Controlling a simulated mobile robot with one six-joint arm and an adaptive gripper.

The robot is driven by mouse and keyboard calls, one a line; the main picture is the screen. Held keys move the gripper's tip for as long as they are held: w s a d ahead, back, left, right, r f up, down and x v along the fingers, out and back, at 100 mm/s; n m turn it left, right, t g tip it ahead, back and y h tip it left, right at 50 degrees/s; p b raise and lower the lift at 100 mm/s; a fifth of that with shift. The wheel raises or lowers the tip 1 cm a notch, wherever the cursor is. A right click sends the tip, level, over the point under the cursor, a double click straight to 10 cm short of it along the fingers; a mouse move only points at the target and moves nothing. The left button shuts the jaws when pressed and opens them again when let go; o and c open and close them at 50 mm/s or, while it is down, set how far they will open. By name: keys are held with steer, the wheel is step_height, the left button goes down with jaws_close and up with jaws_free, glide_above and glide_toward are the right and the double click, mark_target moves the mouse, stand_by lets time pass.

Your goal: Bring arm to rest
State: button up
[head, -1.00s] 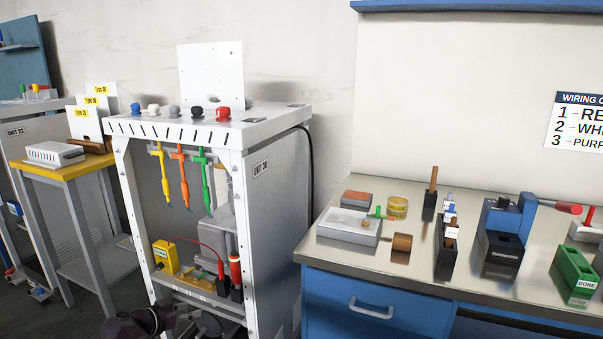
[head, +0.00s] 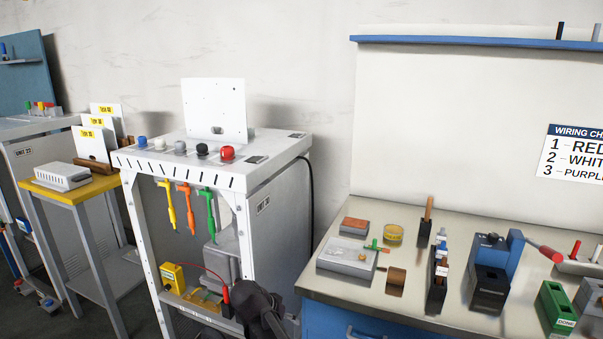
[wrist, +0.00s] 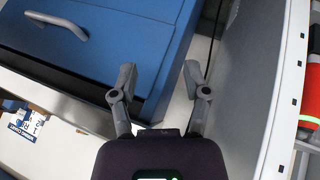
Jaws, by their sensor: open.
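My gripper (wrist: 162,88) is open and empty in the wrist view, its two fingers spread apart. Between and beyond the fingers are the blue drawer cabinet (wrist: 110,45) and the gap next to the grey side panel of the dispenser frame (wrist: 250,75). In the head view my dark arm shows at the bottom centre, in front of the white dispenser frame (head: 262,200); the fingers cannot be made out there.
The workbench (head: 340,283) on the right carries a grey box (head: 347,258), a blue press (head: 497,262) and a green DONE bin (head: 556,306). A yellow-topped table (head: 72,190) stands at left. Yellow, orange and green tools (head: 207,208) hang in the frame.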

steer(key=s+d+r+n+g+y+p, duration=0.1)
steer(key=s+d+r+y+p, duration=0.1)
steer(key=d, duration=0.5)
steer(key=s+d+r+n+g+y+p, duration=0.1)
steer(key=s+d+r+y+p, duration=0.1)
steer(key=s+d+r+p, duration=0.3)
steer(key=s+d+r+n+g+y+p, duration=0.1)
steer(key=s+d+r+g+y+p, duration=0.1)
steer(key=d+r+p, duration=0.4)
steer(key=shift+s+d+p, duration=0.7)
steer(key=shift+d+p, duration=0.6)
steer(key=shift+d, duration=0.1)
steer(key=shift+r, duration=0.1)
